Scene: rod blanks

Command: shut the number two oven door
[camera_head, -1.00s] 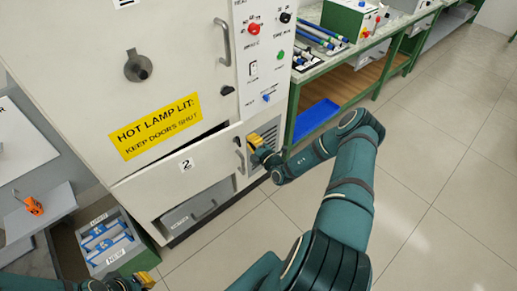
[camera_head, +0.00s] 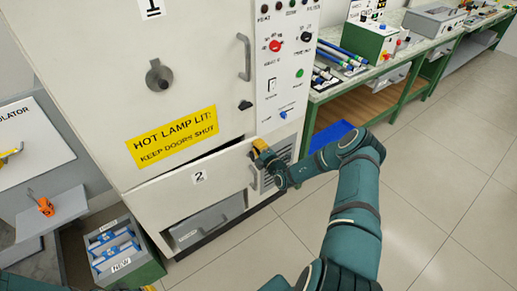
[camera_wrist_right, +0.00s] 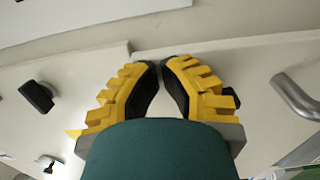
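The number two oven door (camera_head: 200,205) is the lower white door, marked 2. A dark gap shows along its top edge under the upper door, so it stands slightly ajar. Its handle (camera_head: 253,174) is near its right edge. My right gripper (camera_head: 259,147) is at the door's upper right corner, just above the handle; I cannot tell whether it touches. In the right wrist view its yellow fingers (camera_wrist_right: 160,66) close together at the tips, with nothing seen between them, facing white panels. My left gripper (camera_head: 148,288) barely shows at the bottom edge.
The upper door (camera_head: 110,80), marked 1, carries a yellow warning label (camera_head: 172,137). A control panel (camera_head: 285,75) stands right of it. A green bench (camera_head: 385,60) is further right. A grey bin (camera_head: 150,270) is at lower left. The floor at right is clear.

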